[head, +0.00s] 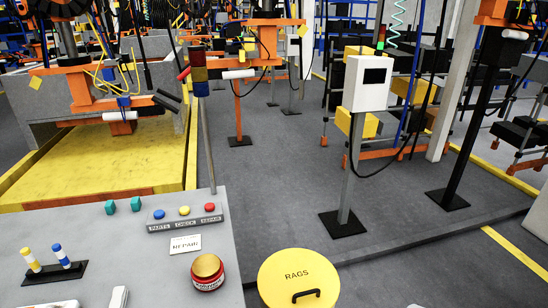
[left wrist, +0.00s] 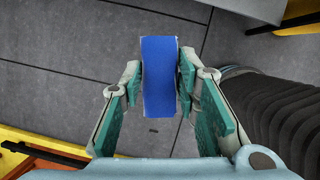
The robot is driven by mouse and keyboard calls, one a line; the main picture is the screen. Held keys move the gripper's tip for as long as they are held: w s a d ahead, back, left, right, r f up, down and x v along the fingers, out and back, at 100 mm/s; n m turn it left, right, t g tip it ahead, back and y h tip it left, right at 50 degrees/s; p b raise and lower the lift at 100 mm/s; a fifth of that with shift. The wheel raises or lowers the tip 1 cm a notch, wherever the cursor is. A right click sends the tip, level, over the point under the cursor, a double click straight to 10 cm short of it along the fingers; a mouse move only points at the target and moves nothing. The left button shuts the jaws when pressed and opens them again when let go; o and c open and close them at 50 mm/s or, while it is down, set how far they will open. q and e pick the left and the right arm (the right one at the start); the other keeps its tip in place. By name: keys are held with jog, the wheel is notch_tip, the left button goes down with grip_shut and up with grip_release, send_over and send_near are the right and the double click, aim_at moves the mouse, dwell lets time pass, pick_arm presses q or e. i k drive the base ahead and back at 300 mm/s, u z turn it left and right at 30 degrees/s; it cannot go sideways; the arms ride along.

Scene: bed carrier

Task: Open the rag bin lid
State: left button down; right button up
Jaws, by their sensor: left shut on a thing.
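The round yellow rag bin lid (head: 290,268), marked RAGS, is at the bottom middle of the head view. It looks flat and closed, with a black handle (head: 306,295) near its front edge. The bin's body is hidden below it. My left gripper (left wrist: 159,85) shows in the left wrist view, its teal pads shut on a blue block-like thing (left wrist: 159,75) with pale edges. The lid cannot be made out in that view. My right gripper is not clearly in view.
A grey worktop (head: 130,255) left of the lid carries a red tin with a gold top (head: 207,272), a button box (head: 184,218), a REPAIR card (head: 186,244) and striped cylinders on a black stand (head: 54,267). Grey floor (head: 290,190) is open beyond. A post with a white box (head: 367,84) stands farther back.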

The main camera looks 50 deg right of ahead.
aim_at(296, 277)
jog(key=u, duration=1.9)
jog(key=k, duration=0.85)
jog(key=z, duration=1.7)
